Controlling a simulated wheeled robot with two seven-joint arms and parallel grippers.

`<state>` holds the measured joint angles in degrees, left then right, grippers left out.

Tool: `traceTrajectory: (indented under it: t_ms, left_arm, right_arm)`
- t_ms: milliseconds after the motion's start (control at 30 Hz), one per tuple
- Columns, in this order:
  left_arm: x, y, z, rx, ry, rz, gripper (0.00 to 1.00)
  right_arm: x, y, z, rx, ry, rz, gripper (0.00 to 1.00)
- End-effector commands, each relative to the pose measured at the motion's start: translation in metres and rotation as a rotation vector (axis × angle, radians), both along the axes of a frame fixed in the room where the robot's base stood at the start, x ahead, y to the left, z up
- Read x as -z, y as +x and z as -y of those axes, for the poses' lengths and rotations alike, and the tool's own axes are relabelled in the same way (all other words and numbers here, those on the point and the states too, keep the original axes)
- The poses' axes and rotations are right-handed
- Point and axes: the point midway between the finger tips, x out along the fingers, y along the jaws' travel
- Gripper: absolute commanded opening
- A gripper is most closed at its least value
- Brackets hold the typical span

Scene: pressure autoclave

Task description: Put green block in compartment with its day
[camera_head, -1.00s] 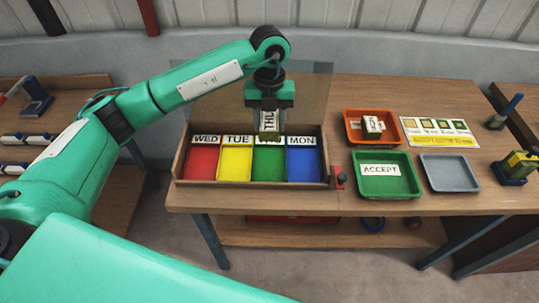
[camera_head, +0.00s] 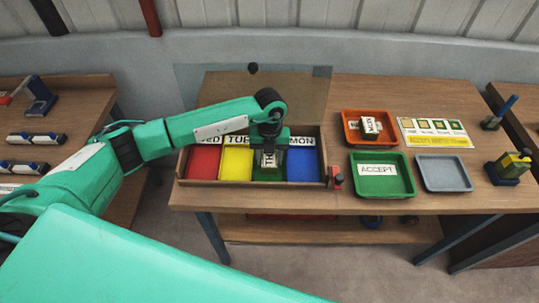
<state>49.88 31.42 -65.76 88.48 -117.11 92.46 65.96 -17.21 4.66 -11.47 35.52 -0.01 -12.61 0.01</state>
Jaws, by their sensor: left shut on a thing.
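My left gripper (camera_head: 268,150) is shut on a block (camera_head: 268,160) with a white label reading roughly "TH", its last letters unclear. The block's own colour hardly shows. It is at the green compartment (camera_head: 268,174) of the wooden sorting box (camera_head: 254,184), low over or inside it; I cannot tell if it touches the floor. The other compartments are red (camera_head: 203,164), yellow (camera_head: 237,163) and blue (camera_head: 302,166). The yellow one is labelled TUE and the blue one MON. The green one's label is hidden behind my gripper. My right gripper is not in view.
An orange tray (camera_head: 350,137) holds blocks, one labelled like MON (camera_head: 370,127). A green ACCEPT tray (camera_head: 380,187), a grey tray (camera_head: 445,172) and a sample card (camera_head: 434,132) are to the right. A clear panel (camera_head: 300,90) stands behind the box.

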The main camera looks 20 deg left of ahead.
Motion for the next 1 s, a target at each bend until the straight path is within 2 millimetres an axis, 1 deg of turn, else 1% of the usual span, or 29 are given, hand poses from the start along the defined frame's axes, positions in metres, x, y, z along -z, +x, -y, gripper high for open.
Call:
traceTrajectory:
  t_ms: [133, 233, 267, 300, 533, 667, 700, 833, 1000]
  left_arm:
    - [0.0, 0.0, 0.0, 0.0, 0.0, 0.0, 0.22]
    - [0.004, 0.0, 0.0, 0.0, 0.0, 0.0, 0.22]
    - [0.002, 0.0, 0.0, 0.0, -0.001, 0.0, 0.51]
    - [0.002, 0.0, 0.0, 0.0, 0.0, 0.0, 0.54]
    - [0.002, 0.0, 0.0, 0.0, 0.0, 0.0, 0.54]
    - [-0.003, 0.0, 0.0, 0.0, -0.001, 0.001, 0.54]
    - [-0.006, 0.002, 0.0, 0.0, -0.001, 0.003, 0.54]
    - [-0.027, 0.005, -0.001, 0.0, -0.002, 0.007, 0.54]
    - [-0.065, 0.009, -0.002, 0.0, -0.001, 0.007, 0.54]
  right_arm:
    - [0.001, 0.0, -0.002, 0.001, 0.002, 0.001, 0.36]
    - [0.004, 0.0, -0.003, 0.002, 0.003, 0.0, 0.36]
    - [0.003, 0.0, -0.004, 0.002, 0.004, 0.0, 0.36]
    - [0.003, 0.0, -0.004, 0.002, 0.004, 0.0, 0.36]
    - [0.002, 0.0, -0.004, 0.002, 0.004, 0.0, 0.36]
    - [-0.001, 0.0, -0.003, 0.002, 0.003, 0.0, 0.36]
    - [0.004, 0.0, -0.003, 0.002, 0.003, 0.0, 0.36]
    - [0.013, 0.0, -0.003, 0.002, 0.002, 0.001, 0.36]
    - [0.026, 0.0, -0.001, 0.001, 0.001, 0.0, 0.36]
